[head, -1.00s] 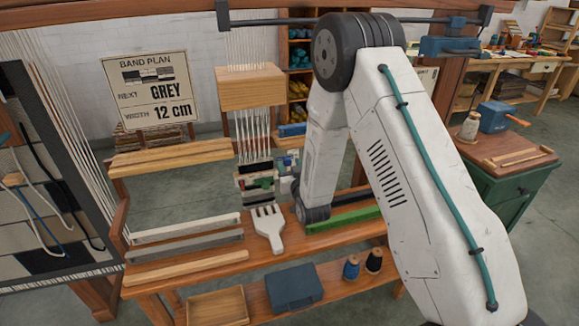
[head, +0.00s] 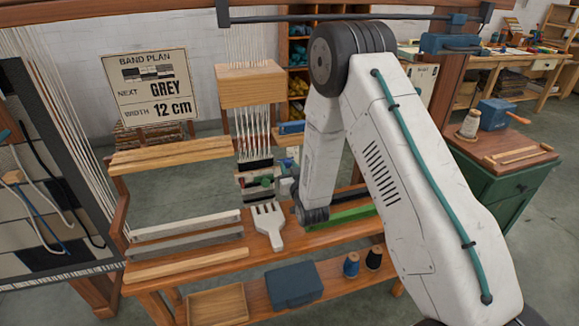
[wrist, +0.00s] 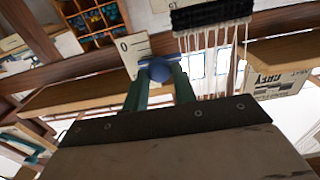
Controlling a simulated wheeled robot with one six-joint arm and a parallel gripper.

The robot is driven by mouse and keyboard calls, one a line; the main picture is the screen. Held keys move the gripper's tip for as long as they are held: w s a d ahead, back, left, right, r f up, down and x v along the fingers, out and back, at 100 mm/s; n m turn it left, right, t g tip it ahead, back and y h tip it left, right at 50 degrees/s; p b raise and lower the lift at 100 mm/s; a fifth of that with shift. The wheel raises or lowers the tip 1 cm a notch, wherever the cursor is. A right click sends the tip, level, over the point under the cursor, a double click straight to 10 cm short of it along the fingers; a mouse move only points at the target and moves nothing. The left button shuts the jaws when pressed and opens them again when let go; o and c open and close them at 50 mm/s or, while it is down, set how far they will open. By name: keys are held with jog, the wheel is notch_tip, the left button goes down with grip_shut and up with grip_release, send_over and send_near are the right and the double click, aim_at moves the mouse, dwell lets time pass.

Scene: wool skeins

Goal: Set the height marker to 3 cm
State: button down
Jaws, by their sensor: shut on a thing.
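The height marker's blue knob (wrist: 158,69) is between the two green fingers of my gripper (wrist: 160,88) in the wrist view; the gripper is shut on it. A pale scale plate (wrist: 130,48) with a "0" and dark tick lines stands just behind the knob. The other numbers are hidden or out of view, so I cannot tell the marker's reading. In the head view, my gripper shows small beside the hanging warp threads (head: 252,128), above the bench. My arm hides part of the area around it.
A white comb-like fork (head: 268,228) lies on the wooden bench (head: 190,257) below my gripper. A wooden block (head: 250,84) hangs across the warp above. A green bar (head: 345,215) lies to the right. A band plan sign (head: 150,84) reads grey, 12 cm.

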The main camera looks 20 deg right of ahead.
jog(key=c, duration=1.2)
grip_release()
jog(key=shift+o, duration=0.2)
jog(key=s, duration=0.7)
jog(key=shift+s, duration=0.4)
